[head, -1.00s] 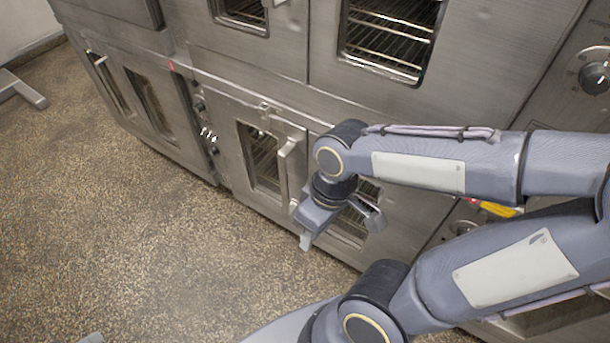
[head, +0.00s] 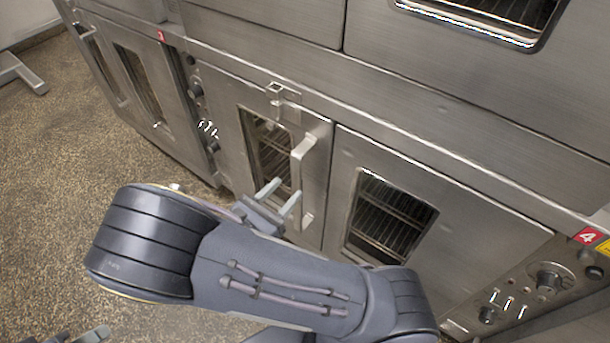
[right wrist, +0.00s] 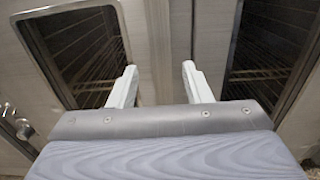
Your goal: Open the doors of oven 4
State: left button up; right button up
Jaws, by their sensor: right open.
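Oven 4, marked by a red 4 label (head: 586,236), has two closed doors side by side. Its left door (head: 228,128) has a tall window and a long upright handle (head: 303,158) near the right edge. Its right door (head: 345,165) has a wider window. My right gripper (head: 283,194) is open and empty, just left of the handle's lower part in the head view. In the right wrist view, the handle (right wrist: 158,45) lies ahead between the open fingertips; I see no contact. Part of my left gripper (head: 82,336) shows at the bottom left edge.
A latch (head: 281,92) sits above the left door. Knobs and switches (head: 548,280) are on the panel right of the doors. Another oven with a red 3 label (head: 160,36) stands to the left. Upper ovens are above.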

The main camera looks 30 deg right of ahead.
aim_at(295, 181)
jog(key=b+x, duration=0.1)
jog(key=x, duration=0.6)
jog(key=shift+d, duration=0.1)
grip_shut()
